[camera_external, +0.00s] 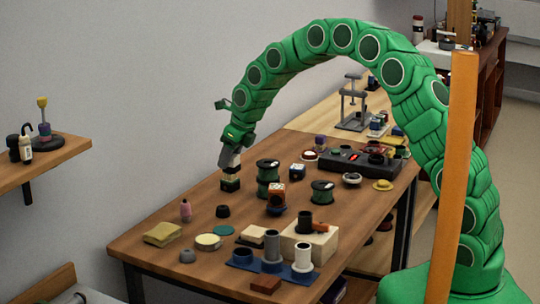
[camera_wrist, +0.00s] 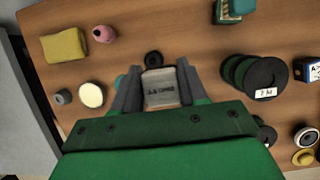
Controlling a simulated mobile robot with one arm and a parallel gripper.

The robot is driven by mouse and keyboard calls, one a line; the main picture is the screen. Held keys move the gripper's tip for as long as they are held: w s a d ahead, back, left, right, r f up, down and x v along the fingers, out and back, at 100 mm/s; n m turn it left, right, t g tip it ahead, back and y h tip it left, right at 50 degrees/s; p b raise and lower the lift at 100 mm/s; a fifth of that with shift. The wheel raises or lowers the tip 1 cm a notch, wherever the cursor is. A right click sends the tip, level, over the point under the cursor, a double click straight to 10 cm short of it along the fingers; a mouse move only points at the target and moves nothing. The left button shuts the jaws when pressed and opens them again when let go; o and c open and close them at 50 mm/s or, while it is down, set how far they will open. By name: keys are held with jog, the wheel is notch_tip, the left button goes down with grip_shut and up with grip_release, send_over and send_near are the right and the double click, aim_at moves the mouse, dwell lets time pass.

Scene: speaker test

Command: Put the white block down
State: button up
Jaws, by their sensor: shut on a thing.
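A pale block with dark lettering (camera_wrist: 161,88) is between the two fingers of my gripper (camera_wrist: 158,90) in the wrist view. My gripper (camera_external: 230,157) points down over the far left part of the table in the external view and is shut on the white block (camera_external: 231,172). Directly below the block in that view is a dark block-like thing (camera_external: 230,185). I cannot tell whether the white block touches it. The wooden table (camera_external: 150,246) bears these things.
Green wire spools (camera_external: 267,178) stand right of my gripper. A black cup-like thing (camera_external: 222,211), a pink bottle (camera_external: 186,210) and a yellow sponge-like block (camera_external: 163,234) lie nearer the front. A blue base with cylinders (camera_external: 242,258) is at the front. Small bare patches of table lie between them.

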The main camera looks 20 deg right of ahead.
jog(key=shift+s+a, duration=0.1)
jog(key=shift+s, duration=0.2)
jog(key=shift+w+a+f, duration=0.1)
jog(key=shift+w+a, duration=0.05)
jog(key=shift+w, duration=0.05)
jog(key=shift+w+a+f, duration=1.05)
jog(key=shift+w+f, duration=0.55)
jog(key=shift+w, duration=0.35)
jog(key=shift+w+a+f, duration=1)
jog(key=shift+w+f, duration=0.65)
jog(key=shift+w, duration=0.35)
jog(key=shift+w+a+f, duration=1.05)
jog(key=shift+w+f, duration=0.55)
jog(key=shift+w, duration=0.35)
jog(key=shift+f, duration=1.45)
jog(key=shift+f, duration=0.1)
jog(key=o, duration=1.1)
jog(key=shift+c, duration=0.2)
